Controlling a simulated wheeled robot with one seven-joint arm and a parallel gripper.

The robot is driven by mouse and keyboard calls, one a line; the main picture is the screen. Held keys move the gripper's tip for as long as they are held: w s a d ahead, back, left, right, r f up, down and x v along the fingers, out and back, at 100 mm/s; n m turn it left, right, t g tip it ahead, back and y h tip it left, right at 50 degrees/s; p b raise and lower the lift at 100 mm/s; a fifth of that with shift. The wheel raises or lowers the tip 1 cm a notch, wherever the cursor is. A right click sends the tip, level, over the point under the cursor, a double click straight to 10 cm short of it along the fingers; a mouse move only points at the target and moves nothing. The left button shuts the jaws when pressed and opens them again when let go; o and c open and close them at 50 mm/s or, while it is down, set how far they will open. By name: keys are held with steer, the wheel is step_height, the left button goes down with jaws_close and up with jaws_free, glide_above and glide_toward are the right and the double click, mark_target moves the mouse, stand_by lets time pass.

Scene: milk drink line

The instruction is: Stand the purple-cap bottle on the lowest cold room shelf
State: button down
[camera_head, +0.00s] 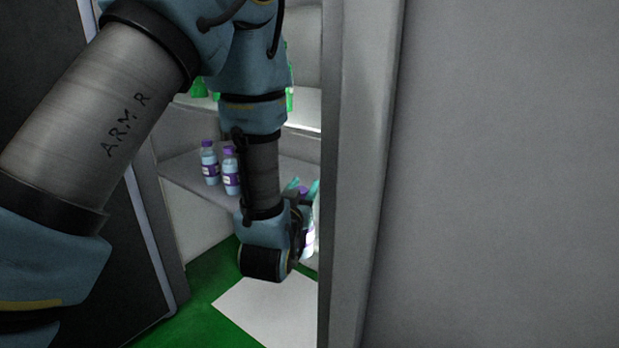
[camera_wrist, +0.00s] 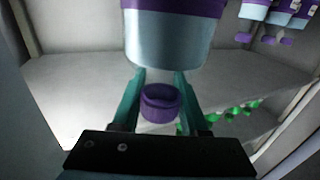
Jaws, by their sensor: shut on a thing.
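My gripper (camera_head: 302,189) is shut on the purple-cap bottle (camera_head: 309,241), inside the cold room by the right doorpost. In the head view my wrist and the post hide much of the bottle. In the wrist view, which looks upside down, my gripper's teal fingers (camera_wrist: 159,74) flank the neck, with the purple cap (camera_wrist: 161,104) between them and the pale blue, purple-labelled body (camera_wrist: 165,42) above. The bottle looks roughly upright. The lowest shelf (camera_head: 184,172) shows behind my wrist; I cannot tell whether the bottle touches it.
Two other purple-cap bottles, one at the left (camera_head: 209,163) and one beside it (camera_head: 231,172), stand on that shelf. Green bottles are on the shelf above (camera_head: 305,108). The doorpost (camera_head: 352,200) is close to my wrist's right. A white patch (camera_head: 270,312) lies on the green floor.

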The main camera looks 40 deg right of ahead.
steer(key=w+d+f+p, duration=0.2)
steer(key=w+d+f, duration=0.1)
steer(key=w+d, duration=0.4)
steer(key=shift+w+d+f, duration=0.2)
steer(key=shift+d, duration=1.2)
steer(key=shift+f, duration=0.15)
steer(key=shift+c, duration=2.2)
jaws_free()
steer(key=b+v, duration=0.1)
steer(key=v, duration=1.1)
